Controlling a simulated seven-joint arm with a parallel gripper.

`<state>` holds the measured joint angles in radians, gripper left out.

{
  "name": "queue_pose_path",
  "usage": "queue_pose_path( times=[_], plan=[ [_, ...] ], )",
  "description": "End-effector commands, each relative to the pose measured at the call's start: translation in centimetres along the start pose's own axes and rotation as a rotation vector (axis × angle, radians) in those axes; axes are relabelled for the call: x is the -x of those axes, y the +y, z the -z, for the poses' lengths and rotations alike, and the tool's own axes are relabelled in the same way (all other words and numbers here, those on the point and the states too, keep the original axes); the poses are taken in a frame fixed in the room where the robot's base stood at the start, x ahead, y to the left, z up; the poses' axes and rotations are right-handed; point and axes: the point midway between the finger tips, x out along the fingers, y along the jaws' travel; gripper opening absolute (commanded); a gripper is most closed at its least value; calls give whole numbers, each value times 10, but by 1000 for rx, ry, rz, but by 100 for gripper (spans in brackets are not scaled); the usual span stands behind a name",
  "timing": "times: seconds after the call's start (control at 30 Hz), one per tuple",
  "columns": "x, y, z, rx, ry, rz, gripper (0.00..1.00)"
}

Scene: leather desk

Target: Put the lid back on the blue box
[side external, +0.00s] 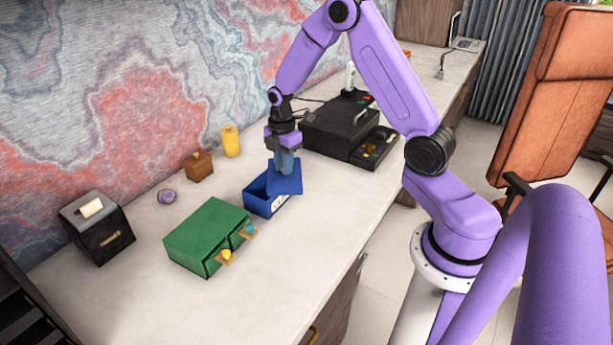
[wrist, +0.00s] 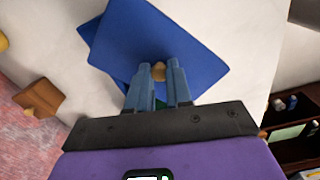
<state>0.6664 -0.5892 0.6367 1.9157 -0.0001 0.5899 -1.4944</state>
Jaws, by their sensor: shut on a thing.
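The blue box (side external: 263,204) stands on the desk in the middle of the side view, with its left part open at the top. The blue lid (side external: 291,184) is over its right part, turned at an angle to the box. In the wrist view the lid (wrist: 165,45) covers most of the box (wrist: 88,33), whose edge shows at the left. My gripper (side external: 284,166) is shut on the lid's small tan knob (wrist: 159,71), between its two fingers. I cannot tell whether the lid touches the box rim.
A green box (side external: 207,233) with small open drawers stands left of the blue box. A black box (side external: 335,127) with an open drawer is behind at right. A brown block (side external: 199,167), yellow cylinder (side external: 230,141), purple item (side external: 166,196) and black box (side external: 96,228) line the wall. The front desk is clear.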

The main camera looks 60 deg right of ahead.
Motion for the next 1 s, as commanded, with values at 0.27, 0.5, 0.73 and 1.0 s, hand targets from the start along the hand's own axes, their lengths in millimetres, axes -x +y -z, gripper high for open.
queue_pose_path(
  times=[0.27, 0.5, 0.73, 1.0],
  plan=[
    [17, 46, 9, -58, 0, -2, 0],
    [19, 56, 11, -74, 0, 0, 0],
    [5, 55, 11, -73, 0, 2, 0],
    [-18, 55, 10, -73, 0, 2, 0]
  ],
)
